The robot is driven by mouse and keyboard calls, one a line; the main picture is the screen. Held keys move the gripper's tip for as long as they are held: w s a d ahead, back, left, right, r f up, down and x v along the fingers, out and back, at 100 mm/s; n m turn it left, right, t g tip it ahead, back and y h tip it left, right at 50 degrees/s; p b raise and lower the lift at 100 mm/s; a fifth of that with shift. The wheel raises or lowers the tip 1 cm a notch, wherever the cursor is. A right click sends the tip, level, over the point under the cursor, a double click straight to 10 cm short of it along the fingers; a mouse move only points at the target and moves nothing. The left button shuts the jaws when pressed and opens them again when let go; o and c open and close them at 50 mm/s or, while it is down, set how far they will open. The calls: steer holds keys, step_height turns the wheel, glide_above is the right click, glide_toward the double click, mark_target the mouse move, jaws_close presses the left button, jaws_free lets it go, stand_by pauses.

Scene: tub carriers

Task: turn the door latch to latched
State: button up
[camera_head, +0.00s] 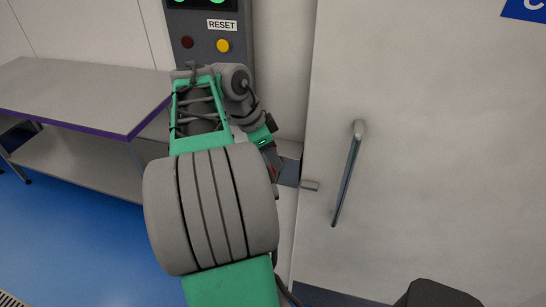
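The door latch (347,175) is a long metal lever on the pale door. Its pivot is at the top and the lever hangs down, leaning slightly to the left at its lower end. A short metal bolt (310,185) shows at the door's left edge. My gripper (274,178) is at the end of my green and grey arm, left of the door edge and apart from the lever. It is small and partly hidden behind my arm, so I cannot tell its fingers or whether it holds anything.
A grey table (75,90) with a lower shelf stands at the left. Blue floor (70,230) is clear in front.

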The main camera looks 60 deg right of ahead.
jaws_close()
stand_by(0.3)
stand_by(1.1)
